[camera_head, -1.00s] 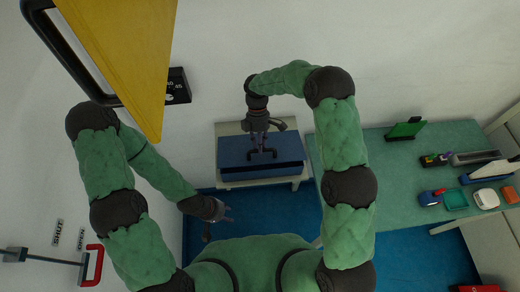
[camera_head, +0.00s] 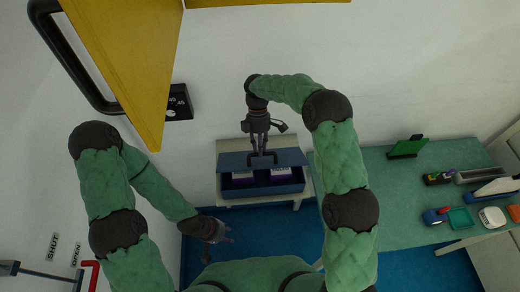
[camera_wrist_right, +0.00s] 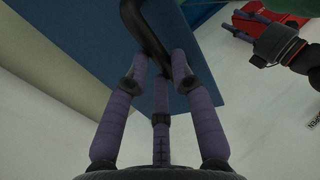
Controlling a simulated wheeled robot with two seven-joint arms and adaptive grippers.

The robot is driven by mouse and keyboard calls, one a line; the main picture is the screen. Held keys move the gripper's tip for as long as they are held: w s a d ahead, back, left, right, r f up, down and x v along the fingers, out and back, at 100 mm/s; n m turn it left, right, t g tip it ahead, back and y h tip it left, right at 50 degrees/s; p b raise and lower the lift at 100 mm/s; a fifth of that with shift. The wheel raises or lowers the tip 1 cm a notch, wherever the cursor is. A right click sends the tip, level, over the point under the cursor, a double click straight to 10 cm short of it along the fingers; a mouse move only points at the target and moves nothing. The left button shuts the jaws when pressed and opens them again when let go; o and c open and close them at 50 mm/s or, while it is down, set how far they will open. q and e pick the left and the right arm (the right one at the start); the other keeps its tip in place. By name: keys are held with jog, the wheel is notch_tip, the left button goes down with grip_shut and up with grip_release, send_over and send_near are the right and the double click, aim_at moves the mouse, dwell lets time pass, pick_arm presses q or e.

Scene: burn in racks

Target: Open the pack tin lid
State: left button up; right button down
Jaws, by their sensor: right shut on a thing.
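The pack tin (camera_head: 263,189) is a dark blue box on a small pale stand. Its blue lid (camera_head: 290,157) is tilted up at the front, leaving a gap. Inside show purple and white packs (camera_head: 243,176). My right gripper (camera_head: 261,149) is shut on the black lid handle (camera_head: 269,158). In the right wrist view, the purple fingers (camera_wrist_right: 160,65) close around the handle (camera_wrist_right: 143,28) against the blue lid (camera_wrist_right: 215,65). My left gripper (camera_head: 221,243) is open and empty, in front of the stand to the left, apart from the tin.
A yellow door (camera_head: 130,60) with a black frame hangs at upper left. A green-topped table (camera_head: 390,190) at right carries several small items and a green upright panel (camera_head: 406,148). Blue floor (camera_head: 290,225) lies in front of the stand (camera_head: 229,146).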

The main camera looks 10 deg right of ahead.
jog(key=shift+w+f, duration=0.2)
jog(key=shift+f, duration=0.05)
jog(key=c, duration=1)
grip_release()
jog(key=shift+w+f, duration=0.1)
jog(key=shift+w, duration=0.05)
jog(key=shift+c, duration=0.2)
jog(key=shift+w+f, duration=0.1)
jog(key=shift+w, duration=0.25)
jog(key=shift+s, duration=0.3)
jog(key=shift+r, duration=0.2)
jog(key=v, duration=1.2)
